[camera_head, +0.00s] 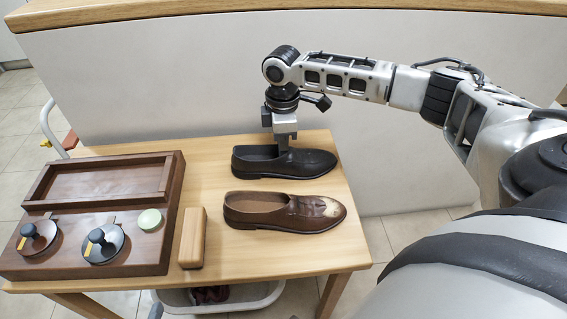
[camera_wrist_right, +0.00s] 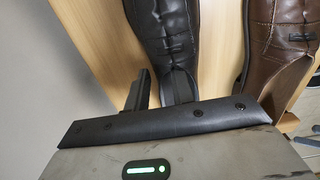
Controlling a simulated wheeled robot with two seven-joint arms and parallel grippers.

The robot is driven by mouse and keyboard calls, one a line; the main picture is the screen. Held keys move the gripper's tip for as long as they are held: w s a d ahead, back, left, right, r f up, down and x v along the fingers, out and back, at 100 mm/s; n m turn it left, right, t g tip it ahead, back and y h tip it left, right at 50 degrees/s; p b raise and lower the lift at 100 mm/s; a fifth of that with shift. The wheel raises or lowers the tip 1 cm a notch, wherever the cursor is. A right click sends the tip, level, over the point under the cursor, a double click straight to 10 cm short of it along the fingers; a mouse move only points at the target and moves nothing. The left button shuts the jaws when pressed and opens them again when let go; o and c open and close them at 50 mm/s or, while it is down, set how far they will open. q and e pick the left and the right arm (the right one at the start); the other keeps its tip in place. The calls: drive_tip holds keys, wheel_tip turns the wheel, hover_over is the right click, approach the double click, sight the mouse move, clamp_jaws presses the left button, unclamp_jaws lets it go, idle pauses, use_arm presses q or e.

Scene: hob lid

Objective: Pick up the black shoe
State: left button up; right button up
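The black shoe (camera_head: 305,163) lies upright at the back right of the wooden table, toe to the right. My right gripper (camera_head: 284,146) points down at its opening, with the fingers low at the shoe's collar. In the right wrist view, the black shoe (camera_wrist_right: 165,30) is under the right gripper (camera_wrist_right: 158,92). One finger is outside the shoe's side and the other seems inside the opening, with the side wall between them. The frames do not show whether they press on it. My left gripper is not in view.
A brown shoe (camera_head: 285,211) lies close in front of the black one. A wooden block (camera_head: 193,238) and a brown wooden tray (camera_head: 150,255) with round lidded pieces and a green disc (camera_head: 150,220) stand left. A pale wall (camera_head: 180,80) rises behind the table (camera_head: 270,262).

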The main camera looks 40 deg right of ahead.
clamp_jaws()
drive_tip(key=shift+s, duration=0.1)
